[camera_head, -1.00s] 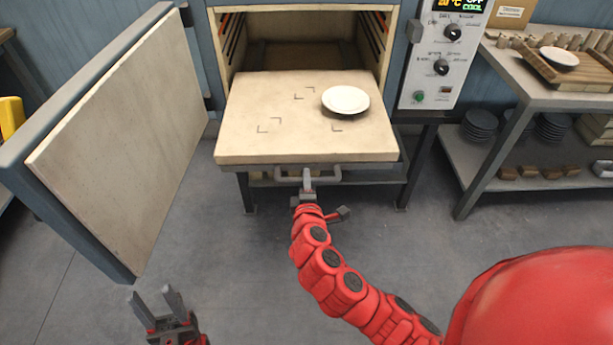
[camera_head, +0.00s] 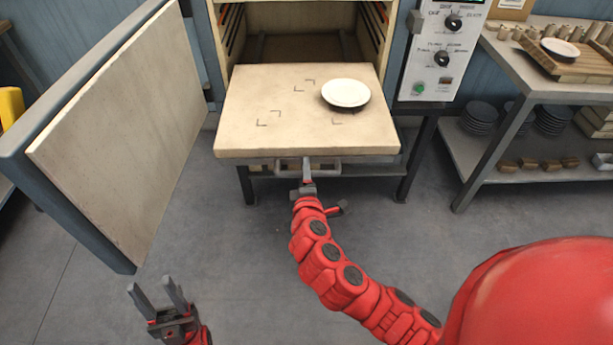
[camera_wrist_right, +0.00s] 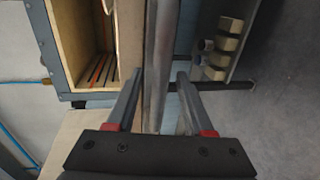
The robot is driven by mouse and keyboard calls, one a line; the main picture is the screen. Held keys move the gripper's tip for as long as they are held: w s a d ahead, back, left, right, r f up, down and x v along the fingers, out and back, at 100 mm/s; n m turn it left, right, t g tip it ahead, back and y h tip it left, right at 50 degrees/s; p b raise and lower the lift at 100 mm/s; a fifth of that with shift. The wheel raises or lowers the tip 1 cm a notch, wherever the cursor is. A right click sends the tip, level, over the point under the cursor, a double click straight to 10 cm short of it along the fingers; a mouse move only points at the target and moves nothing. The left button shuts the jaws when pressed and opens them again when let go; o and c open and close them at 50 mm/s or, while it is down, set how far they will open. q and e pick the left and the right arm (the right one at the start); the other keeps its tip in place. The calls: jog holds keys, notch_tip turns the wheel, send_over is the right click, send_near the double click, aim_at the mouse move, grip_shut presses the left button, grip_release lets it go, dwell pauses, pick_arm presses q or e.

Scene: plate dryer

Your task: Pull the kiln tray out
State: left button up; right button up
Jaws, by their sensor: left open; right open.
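The kiln tray (camera_head: 270,140), a thick beige slab, is slid out of the open kiln (camera_head: 300,40) in the head view, its back edge near the kiln mouth. A white plate (camera_head: 346,93) lies on its right part. A grey handle (camera_head: 325,168) runs along the tray's front edge. My right gripper (camera_head: 307,172) is at the handle's middle; in the right wrist view its open fingers (camera_wrist_right: 158,100) stand on either side of the grey handle bar (camera_wrist_right: 160,60), with gaps visible. My left gripper (camera_head: 157,292) is open and empty, low at the left, away from the tray.
The kiln door (camera_head: 120,130) stands wide open at the left. A control panel (camera_head: 440,55) is right of the kiln. A grey shelf table (camera_head: 530,75) with a wooden tray, dark plates and blocks stands at the right. The floor before the kiln is clear.

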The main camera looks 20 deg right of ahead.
jog(key=p+v, duration=0.7)
jog(key=v, duration=1)
jog(key=shift+s, duration=0.2)
jog(key=shift+a, duration=0.1)
